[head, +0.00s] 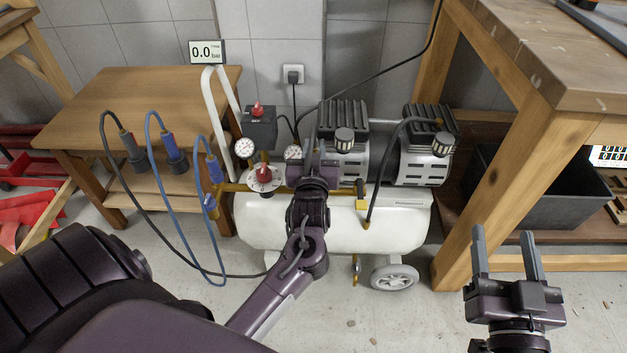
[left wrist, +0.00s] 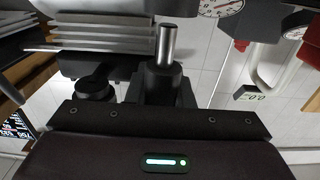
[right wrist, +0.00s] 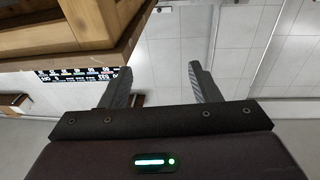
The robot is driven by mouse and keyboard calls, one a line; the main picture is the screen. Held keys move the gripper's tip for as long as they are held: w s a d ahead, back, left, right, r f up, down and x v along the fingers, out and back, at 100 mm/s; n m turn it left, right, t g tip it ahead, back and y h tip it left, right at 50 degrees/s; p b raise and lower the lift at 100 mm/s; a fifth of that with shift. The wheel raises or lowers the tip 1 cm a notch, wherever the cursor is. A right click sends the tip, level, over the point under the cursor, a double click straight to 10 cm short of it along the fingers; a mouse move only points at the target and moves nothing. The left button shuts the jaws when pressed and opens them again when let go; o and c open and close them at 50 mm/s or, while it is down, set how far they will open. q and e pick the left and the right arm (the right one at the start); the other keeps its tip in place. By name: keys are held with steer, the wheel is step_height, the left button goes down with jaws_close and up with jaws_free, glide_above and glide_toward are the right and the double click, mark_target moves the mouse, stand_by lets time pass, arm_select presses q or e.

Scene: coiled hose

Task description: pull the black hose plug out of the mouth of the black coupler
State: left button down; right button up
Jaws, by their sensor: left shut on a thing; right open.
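My left gripper (head: 313,168) is in front of the compressor, partly hidden by my own arm. In the left wrist view it is shut on a dark piece with a bright metal tip, which looks like the black hose plug (left wrist: 166,60). No coupler shows around the tip. My right gripper (head: 507,256) is open and empty.
The white compressor tank (head: 395,225) stands behind my left gripper, with gauges (head: 245,148) on its left. A wooden bench (head: 550,80) stands at the right. The display (head: 207,52) reads 0.0 bar.

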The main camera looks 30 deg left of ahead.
steer(key=s+f+g+h+p, duration=0.1)
steer(key=s+f+g, duration=0.3)
steer(key=f, duration=0.6)
steer(key=s+d+f+g+h+p, duration=0.1)
steer(key=s+f+g+h, duration=0.1)
steer(key=s+f+g, duration=0.3)
steer(key=shift+d+f+g+h+p, duration=0.35)
steer(key=shift+f+g, duration=0.45)
steer(key=shift+f, duration=1.6)
stand_by(1.6)
steer(key=shift+a, duration=0.1)
